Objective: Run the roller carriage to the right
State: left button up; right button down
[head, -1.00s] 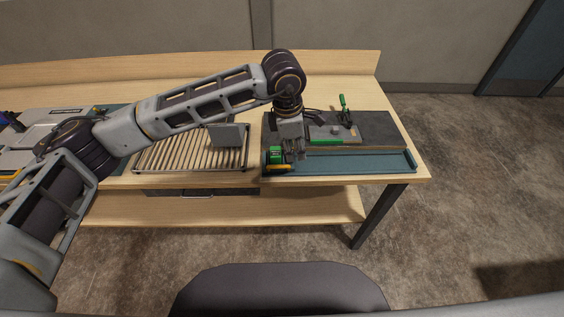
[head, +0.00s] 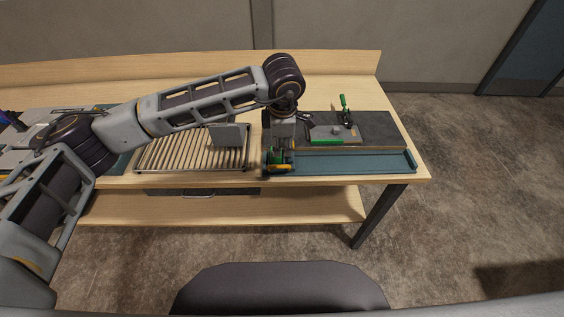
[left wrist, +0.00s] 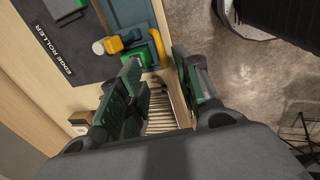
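The roller carriage (head: 279,168), green with a yellow roller part, sits at the left end of the long teal tray (head: 350,162). In the left wrist view the carriage (left wrist: 133,44) shows its yellow body and green part just beyond the fingertips. My left gripper (head: 278,152) is directly over the carriage and partly hides it. In the left wrist view the gripper's two fingers (left wrist: 157,62) stand apart, with a gap between them. I cannot tell whether either finger touches the carriage. My right gripper is not in view.
A dark mat labelled EDGE ROLLER (left wrist: 52,53) lies behind the tray. A grey plate with a green-handled clamp (head: 344,103) stands on it. A slatted rack (head: 180,150) is to the left. The tray is clear to the right of the carriage.

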aim_at(282, 166)
pick_arm(q)
jog(key=f+p, duration=0.1)
jog(key=f, duration=0.2)
jog(key=w+f, duration=0.1)
jog(key=f, duration=0.3)
jog(key=w+f+p, duration=0.1)
jog(key=f, duration=0.3)
jog(key=shift+w+f+p, duration=0.1)
jog(key=shift+f+p, duration=0.15)
jog(key=shift+p, duration=0.05)
jog(key=c, duration=0.7)
grip_shut()
